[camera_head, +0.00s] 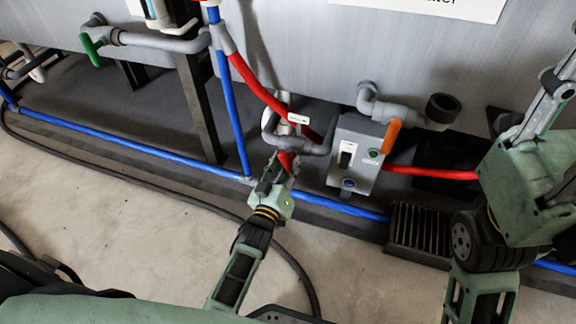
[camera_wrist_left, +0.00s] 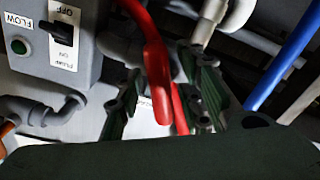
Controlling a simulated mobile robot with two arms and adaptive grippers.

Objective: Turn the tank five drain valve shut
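My left gripper (camera_head: 281,168) reaches in from below to a valve with a red handle (camera_head: 287,160), under the grey pipe beside the grey control box. In the left wrist view, the red handle (camera_wrist_left: 158,75) hangs between the two dark fingers of my left gripper (camera_wrist_left: 165,105). The fingers stand apart, with gaps on both sides of the handle, so the gripper is open around it. No tank number can be read on this valve. Of my right arm only links show at the right; its gripper is not in view.
The grey control box (camera_head: 355,155) with a switch stands close right of my left gripper; an orange handle (camera_head: 391,136) is beside it. A green handle (camera_head: 92,50) is at the far left. Blue pipe (camera_head: 130,147) and a floor grate (camera_head: 420,230) run in front.

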